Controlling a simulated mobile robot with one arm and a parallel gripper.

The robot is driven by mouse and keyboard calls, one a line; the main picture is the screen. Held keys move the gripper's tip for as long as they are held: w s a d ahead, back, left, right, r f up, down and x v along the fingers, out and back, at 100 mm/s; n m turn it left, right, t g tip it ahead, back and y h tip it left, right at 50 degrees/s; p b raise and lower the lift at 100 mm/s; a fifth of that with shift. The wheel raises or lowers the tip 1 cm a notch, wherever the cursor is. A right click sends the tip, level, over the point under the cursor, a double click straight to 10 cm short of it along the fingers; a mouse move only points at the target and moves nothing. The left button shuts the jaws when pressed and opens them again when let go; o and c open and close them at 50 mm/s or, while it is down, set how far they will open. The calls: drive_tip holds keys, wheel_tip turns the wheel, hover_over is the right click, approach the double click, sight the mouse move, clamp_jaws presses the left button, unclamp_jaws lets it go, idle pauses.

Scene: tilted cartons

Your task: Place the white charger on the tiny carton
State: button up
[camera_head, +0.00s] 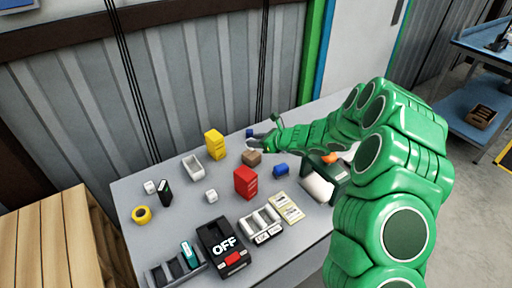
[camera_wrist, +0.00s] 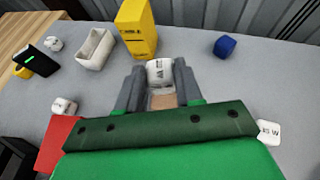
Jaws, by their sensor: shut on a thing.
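My gripper (camera_wrist: 159,86) is shut on a small white charger (camera_wrist: 160,72) with dark print, held between its two grey fingers. A small brown carton (camera_wrist: 163,102) shows between the fingers, just below the charger in the wrist view. In the head view, the brown carton (camera_head: 251,158) sits on the table next to my gripper (camera_head: 258,142), which is slightly above and behind it. The fingers mostly hide the charger there. I cannot tell whether the charger touches the carton.
A yellow carton (camera_head: 214,145), a white tray (camera_head: 193,168), a red carton (camera_head: 245,183) and blue blocks (camera_head: 281,170) stand around. Other white blocks (camera_head: 211,196) lie on the grey table. A black OFF box (camera_head: 222,243) and a white slotted holder (camera_head: 262,222) are at the front.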

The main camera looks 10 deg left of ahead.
drive_tip(key=shift+w+a+f, duration=0.1)
drive_tip(key=shift+w+f, duration=0.1)
drive_tip(key=shift+f, duration=1.55)
drive_tip(key=shift+f, duration=0.1)
drive_tip(key=o, duration=1.1)
drive_tip(key=shift+c, duration=0.2)
